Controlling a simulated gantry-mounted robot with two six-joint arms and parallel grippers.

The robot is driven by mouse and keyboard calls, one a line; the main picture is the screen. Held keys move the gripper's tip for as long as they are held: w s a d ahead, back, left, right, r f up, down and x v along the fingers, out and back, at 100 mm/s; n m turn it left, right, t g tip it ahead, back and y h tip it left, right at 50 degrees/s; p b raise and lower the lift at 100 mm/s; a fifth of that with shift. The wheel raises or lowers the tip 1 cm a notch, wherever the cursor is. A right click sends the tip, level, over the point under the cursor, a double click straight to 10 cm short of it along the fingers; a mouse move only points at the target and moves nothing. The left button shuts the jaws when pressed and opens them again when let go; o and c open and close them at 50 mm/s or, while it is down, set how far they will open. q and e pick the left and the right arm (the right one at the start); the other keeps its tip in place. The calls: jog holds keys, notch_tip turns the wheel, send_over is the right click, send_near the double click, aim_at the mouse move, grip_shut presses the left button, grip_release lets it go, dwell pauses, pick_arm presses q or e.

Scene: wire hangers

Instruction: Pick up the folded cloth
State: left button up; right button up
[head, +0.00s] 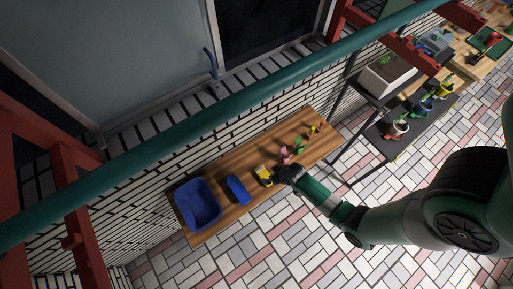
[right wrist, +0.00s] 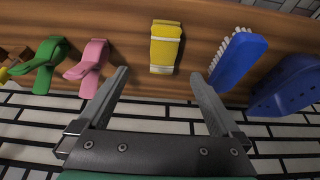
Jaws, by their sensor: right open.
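The folded cloth (head: 263,174) is yellow with pale stripes and lies on the wooden shelf. In the right wrist view the cloth (right wrist: 165,47) lies ahead of the fingertips, roughly centred between them. My right gripper (head: 283,174) is beside the cloth in the head view and hides part of the shelf there. In the right wrist view the right gripper (right wrist: 159,74) is open, with nothing between its fingers. My left gripper is in neither view.
A blue brush (right wrist: 238,57) lies right of the cloth, with a blue tub (head: 198,204) beyond it. Pink (right wrist: 88,65) and green (right wrist: 42,65) clamps lie to its left. A brick wall backs the wooden shelf (head: 210,232). A dark rack (head: 395,148) with potted plants stands at right.

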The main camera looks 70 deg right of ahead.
aim_at(265, 175)
jog(key=b+x, duration=0.5)
jog(key=x, duration=0.1)
jog(key=shift+f, duration=0.1)
jog(key=shift+w, duration=0.15)
jog(key=b+x, duration=0.3)
jog(key=x, duration=0.1)
jog(key=shift+a, duration=0.3)
jog(key=shift+w+d+f+b, duration=0.15)
jog(key=shift+w+f+b, duration=0.15)
jog(key=shift+f, duration=0.2)
jog(key=c, duration=1.4)
